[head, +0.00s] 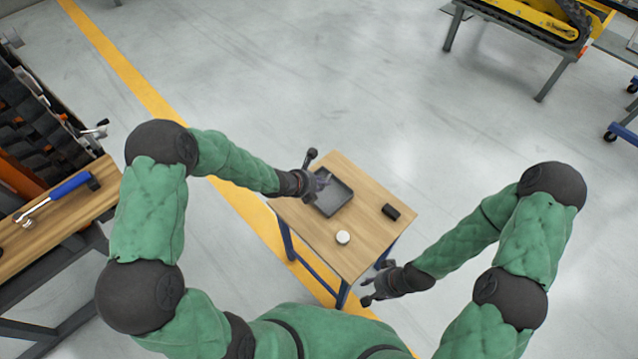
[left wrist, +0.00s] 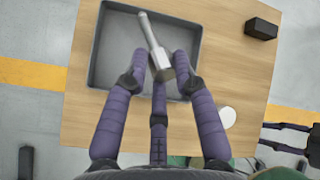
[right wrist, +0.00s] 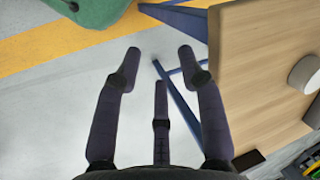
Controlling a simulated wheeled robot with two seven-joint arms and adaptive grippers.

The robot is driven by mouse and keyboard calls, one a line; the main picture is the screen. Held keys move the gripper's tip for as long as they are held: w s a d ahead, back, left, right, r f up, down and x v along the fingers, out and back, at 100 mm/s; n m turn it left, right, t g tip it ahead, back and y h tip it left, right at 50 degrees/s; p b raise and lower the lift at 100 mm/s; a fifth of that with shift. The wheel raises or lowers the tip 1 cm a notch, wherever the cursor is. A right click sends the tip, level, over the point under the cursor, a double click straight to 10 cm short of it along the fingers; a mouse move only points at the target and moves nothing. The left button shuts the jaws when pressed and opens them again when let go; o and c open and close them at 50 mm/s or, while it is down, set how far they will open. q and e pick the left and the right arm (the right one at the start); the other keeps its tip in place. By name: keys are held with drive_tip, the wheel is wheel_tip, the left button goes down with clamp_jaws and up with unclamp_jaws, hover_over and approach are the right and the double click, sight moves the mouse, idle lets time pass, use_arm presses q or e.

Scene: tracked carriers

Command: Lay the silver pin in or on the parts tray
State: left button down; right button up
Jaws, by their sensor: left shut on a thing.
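The parts tray (head: 346,193) is a dark shallow tray on the small wooden table. It also shows in the left wrist view (left wrist: 103,45). The silver pin (left wrist: 150,35) has a thin shaft and a thicker end. My left gripper (left wrist: 161,68) is shut on the pin's thick end and holds it over the tray. In the left wrist view the thin shaft points to the tray's far side. Whether the pin touches the tray floor I cannot tell. In the head view my left gripper (head: 318,178) is at the tray's left side. My right gripper (right wrist: 159,65) is open and empty beside the table.
The wooden table (head: 368,240) also bears a white round thing (head: 343,237) near its front and a black block (head: 391,212) at its right. A workbench (head: 50,212) with a blue-handled wrench (head: 60,190) stands at the left. Open floor lies behind the table.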

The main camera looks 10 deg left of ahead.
use_arm(q)
drive_tip(key=shift+f+b, duration=2.1)
drive_tip(key=shift+f, duration=0.05)
drive_tip(key=c, duration=0.9)
unclamp_jaws()
drive_tip(key=v, duration=1.2)
